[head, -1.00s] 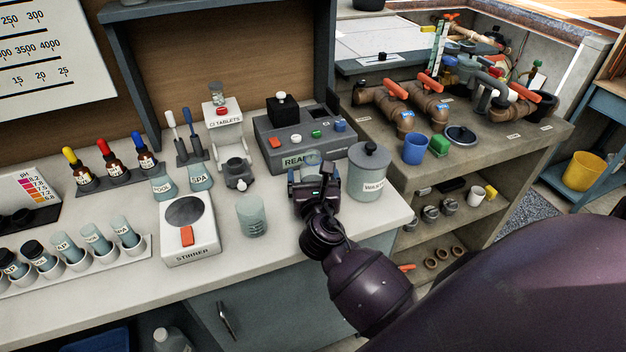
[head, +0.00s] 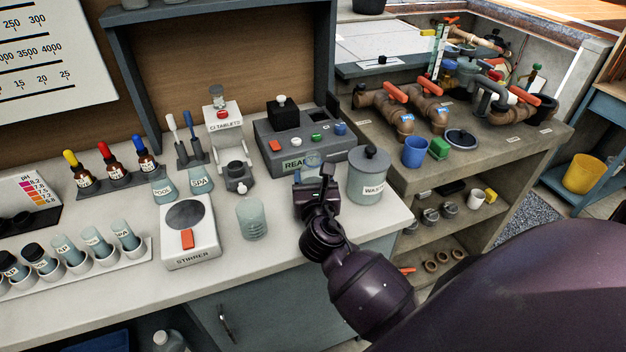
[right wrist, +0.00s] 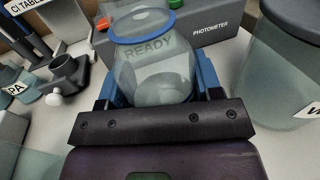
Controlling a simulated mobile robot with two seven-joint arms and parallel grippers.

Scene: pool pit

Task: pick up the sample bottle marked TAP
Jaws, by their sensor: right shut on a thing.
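My right gripper (right wrist: 158,92) is shut on a clear, rounded bottle (right wrist: 150,68) with a blue rim, its blue fingers on both sides of it. No label shows on the side I see, so I cannot tell if it is marked TAP. In the head view the bottle (head: 313,160) shows just beyond my right gripper (head: 314,180), in front of the photometer. Two similar bottles, marked POOL (head: 163,188) and SPA (head: 200,180), stand behind the stirrer. A capped tube in the front-left rack has a partly readable label ending in AP (head: 68,250). My left gripper is out of view.
The photometer (head: 290,160) is close behind the held bottle. The WASTE jar (head: 370,178) stands just right of my gripper. A beaker (head: 251,218) and the stirrer (head: 190,250) are to its left. The counter's front strip is clear.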

